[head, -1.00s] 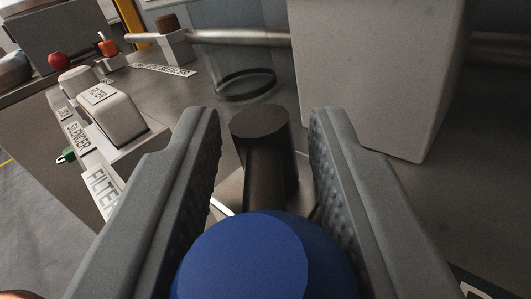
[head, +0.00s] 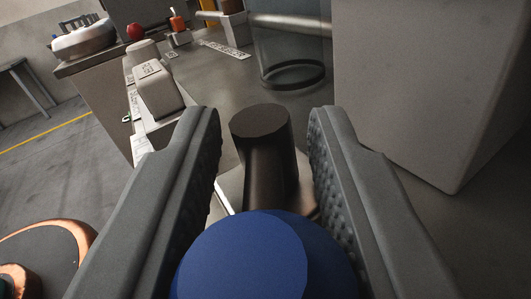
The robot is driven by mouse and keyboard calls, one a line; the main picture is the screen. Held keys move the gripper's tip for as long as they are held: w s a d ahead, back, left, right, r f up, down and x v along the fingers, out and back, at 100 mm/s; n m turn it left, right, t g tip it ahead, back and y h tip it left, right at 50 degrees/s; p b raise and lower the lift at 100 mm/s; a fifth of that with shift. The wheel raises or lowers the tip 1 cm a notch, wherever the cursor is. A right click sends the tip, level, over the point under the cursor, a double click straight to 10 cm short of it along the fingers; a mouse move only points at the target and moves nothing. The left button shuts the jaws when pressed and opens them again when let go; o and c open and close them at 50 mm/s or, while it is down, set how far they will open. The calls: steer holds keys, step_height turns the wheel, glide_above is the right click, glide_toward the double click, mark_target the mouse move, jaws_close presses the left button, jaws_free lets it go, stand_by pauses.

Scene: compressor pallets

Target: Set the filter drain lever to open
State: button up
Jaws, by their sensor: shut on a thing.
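A lever with a big round blue knob (head: 245,260) and a dark cylindrical part (head: 262,150) stands between the two grey fingers of my gripper (head: 265,112). The knob is nearest the camera and the dark part lies beyond it. My gripper is shut on this lever, with one finger on each side. The knob hides much of the lever's base. A pale metal piece shows below the dark part. I cannot read any open or shut mark near the lever.
A large grey block (head: 430,90) stands close at the right. A clear cylinder with a dark ring (head: 293,75) stands behind. A pale box (head: 158,90) with labels lies at left, with red (head: 135,31) and orange (head: 177,21) knobs beyond. Open floor (head: 60,170) is at left; a copper-rimmed object (head: 75,235) is lower left.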

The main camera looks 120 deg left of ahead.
mark_target(260, 161)
steer(key=o, duration=0.9)
steer(key=shift+a, duration=0.1)
steer(key=shift+o, duration=0.2)
steer(key=shift+r, duration=0.1)
step_height(260, 161, up, 10)
steer(key=shift+f, duration=0.1)
steer(key=shift+c, duration=0.2)
